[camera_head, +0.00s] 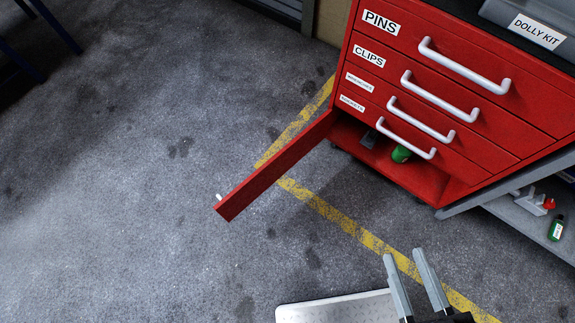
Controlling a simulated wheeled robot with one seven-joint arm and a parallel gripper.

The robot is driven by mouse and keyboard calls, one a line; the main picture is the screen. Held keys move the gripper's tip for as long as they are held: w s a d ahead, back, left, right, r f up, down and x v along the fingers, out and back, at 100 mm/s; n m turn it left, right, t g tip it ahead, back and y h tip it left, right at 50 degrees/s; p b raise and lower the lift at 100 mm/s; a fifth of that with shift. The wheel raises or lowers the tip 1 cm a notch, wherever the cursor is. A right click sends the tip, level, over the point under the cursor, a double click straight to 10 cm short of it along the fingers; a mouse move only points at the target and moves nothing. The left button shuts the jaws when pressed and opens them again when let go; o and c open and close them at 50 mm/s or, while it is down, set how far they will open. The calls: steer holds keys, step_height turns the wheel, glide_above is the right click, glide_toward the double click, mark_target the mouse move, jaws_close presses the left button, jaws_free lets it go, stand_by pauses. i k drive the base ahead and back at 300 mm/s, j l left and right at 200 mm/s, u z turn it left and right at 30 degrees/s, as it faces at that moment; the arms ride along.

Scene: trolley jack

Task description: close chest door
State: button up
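A red tool chest (425,84) stands at the upper right, with several labelled drawers that look shut and carry white bar handles. Its door (273,168), a red panel below the drawers, is swung wide open toward the lower left, seen nearly edge-on. A small white part, perhaps its handle, shows at the door's free end (219,197). The open compartment (400,167) holds a green item (401,154) and a small grey item. My gripper (404,257) is at the bottom right, with its two grey fingers apart and nothing between them. It is clear of the door.
A grey metal plate (335,308) lies at the bottom edge, left of my gripper. A grey shelf with a green bottle (556,228) is at the right. Yellow lines mark the floor under the door. The floor at the left is open.

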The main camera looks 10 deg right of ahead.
mark_target(229, 207)
steer(key=j+z, duration=0.15)
steer(key=z, duration=0.35)
steer(key=j+z, duration=0.15)
steer(key=z, duration=0.3)
steer(key=j+z, duration=0.15)
steer(key=z, duration=0.35)
steer(key=k+j, duration=0.1)
steer(key=j, duration=0.35)
steer(key=k+j, duration=0.1)
steer(key=j, duration=0.35)
steer(key=k+j, duration=0.1)
steer(key=j, duration=0.35)
steer(key=k+j, duration=0.1)
steer(key=j, duration=0.35)
steer(key=k+j, duration=0.1)
steer(key=j, duration=0.35)
steer(key=k+j, duration=0.1)
steer(key=j, duration=0.35)
steer(key=k+j, duration=0.1)
steer(key=j, duration=0.35)
steer(key=k+j, duration=0.1)
steer(key=j, duration=0.35)
